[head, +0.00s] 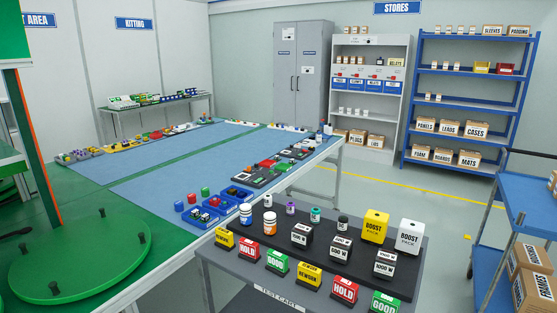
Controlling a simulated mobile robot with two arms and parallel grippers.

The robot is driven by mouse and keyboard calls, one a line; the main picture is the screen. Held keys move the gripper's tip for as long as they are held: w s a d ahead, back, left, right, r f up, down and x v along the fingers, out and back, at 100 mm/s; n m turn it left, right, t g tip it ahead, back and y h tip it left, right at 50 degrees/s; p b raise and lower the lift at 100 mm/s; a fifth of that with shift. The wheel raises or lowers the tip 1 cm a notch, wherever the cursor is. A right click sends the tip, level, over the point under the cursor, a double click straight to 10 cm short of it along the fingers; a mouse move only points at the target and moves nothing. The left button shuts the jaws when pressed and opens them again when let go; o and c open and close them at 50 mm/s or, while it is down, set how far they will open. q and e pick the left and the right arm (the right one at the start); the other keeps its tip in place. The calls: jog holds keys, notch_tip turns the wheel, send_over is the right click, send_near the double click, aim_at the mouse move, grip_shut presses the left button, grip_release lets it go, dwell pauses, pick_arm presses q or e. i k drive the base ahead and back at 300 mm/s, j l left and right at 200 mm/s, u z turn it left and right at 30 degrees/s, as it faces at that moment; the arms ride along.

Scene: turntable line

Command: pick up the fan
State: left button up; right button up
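I cannot make out a fan in the head view. Many small parts on the blue-topped table (170,188) are too small or far off to name, so a fan among them cannot be told. Neither of my grippers shows in this view.
A green turntable (90,262) with upright pegs is at the left. The dark test cart (262,228) in front holds bottles, labelled blocks and yellow and white boost packs. A blue cart (527,200) with cartons stands at right. Shelves (465,108) line the back, with open floor before them.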

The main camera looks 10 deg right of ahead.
aim_at(214, 204)
jog(key=z, duration=0.35)
jog(key=i+j+z, duration=0.15)
jog(key=z, duration=0.25)
jog(key=i+j+z, duration=0.1)
jog(key=j+z, duration=0.25)
jog(key=i+j+z, duration=0.15)
jog(key=z, duration=0.25)
